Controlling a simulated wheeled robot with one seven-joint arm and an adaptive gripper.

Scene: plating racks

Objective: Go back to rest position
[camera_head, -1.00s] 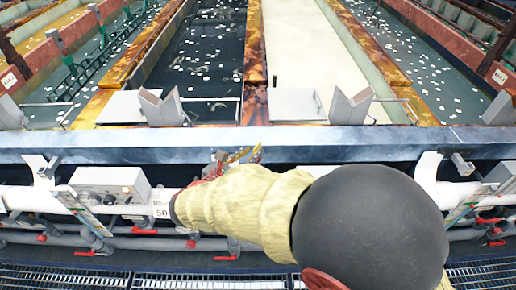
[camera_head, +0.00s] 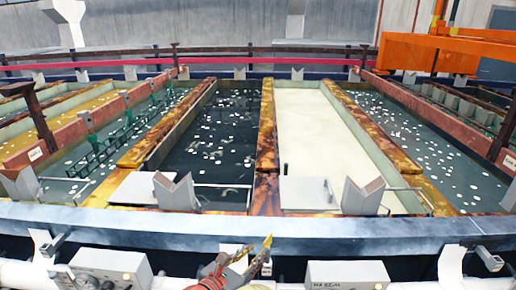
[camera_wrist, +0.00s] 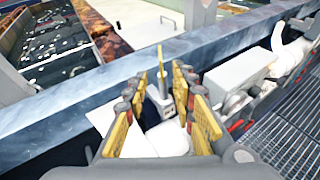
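My gripper (camera_head: 252,254) shows at the bottom middle of the head view, in front of the pale front beam of the tanks. Only its red and yellow end shows there; the rest of my arm is cut off below. In the wrist view my gripper (camera_wrist: 155,103) has its yellow-padded fingers spread apart. No object is clearly held. A thin yellow upright piece and a white box-like fixture (camera_wrist: 160,105) show in the gap between the fingers, apparently beyond them.
The front beam (camera_head: 330,238) runs across just beyond my gripper. Behind it lie a dark tank (camera_head: 212,135) and a cream tank (camera_head: 320,140). Grey control boxes (camera_head: 110,265) sit below the beam. An orange frame (camera_head: 430,52) stands at back right. Grating (camera_wrist: 295,140) lies on the right.

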